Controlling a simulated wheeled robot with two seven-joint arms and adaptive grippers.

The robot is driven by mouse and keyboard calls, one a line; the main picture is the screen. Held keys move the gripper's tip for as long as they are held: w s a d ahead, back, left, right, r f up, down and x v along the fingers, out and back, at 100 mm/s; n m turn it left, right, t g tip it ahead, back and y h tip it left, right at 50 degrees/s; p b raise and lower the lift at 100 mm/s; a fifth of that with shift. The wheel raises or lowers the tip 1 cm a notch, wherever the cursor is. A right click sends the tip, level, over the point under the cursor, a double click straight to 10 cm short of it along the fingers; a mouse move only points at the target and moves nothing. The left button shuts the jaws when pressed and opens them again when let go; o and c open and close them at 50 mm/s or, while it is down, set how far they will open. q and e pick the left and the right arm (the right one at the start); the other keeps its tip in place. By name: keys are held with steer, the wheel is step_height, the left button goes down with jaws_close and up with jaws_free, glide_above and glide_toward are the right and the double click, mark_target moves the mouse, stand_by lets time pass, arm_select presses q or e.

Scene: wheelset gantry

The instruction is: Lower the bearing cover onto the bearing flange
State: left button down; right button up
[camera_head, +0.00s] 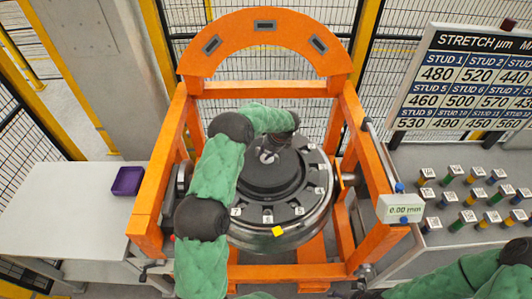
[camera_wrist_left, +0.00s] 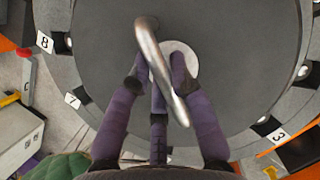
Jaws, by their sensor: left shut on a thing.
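The bearing cover (camera_head: 262,182) is a dark grey round plate in the middle of the orange gantry. In the left wrist view the cover (camera_wrist_left: 225,90) fills the centre, with a bent metal handle (camera_wrist_left: 160,65) and a pale round hub. My left gripper (camera_head: 272,151) is above the cover's centre; in the wrist view its purple fingers (camera_wrist_left: 157,80) are shut on the handle. The bearing flange (camera_head: 300,207), a darker ring with numbered stud places, surrounds the cover from below. I cannot tell whether the cover touches it. My right gripper is out of view.
The orange gantry frame (camera_head: 148,190) stands close on both sides, with an arch behind. A purple bin (camera_head: 128,181) is on the left table (camera_head: 60,215). Several coloured studs (camera_head: 470,198) stand on the right table under a stretch board (camera_head: 475,80). A gauge (camera_head: 403,209) reads 0.00 mm.

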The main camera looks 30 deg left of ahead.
arm_select(q)
steer(key=shift+f+b, duration=0.5)
steer(key=shift+f, duration=0.3)
steer(key=c, duration=1)
jaws_free()
steer(key=shift+c, duration=0.2)
steer(key=v, duration=1.2)
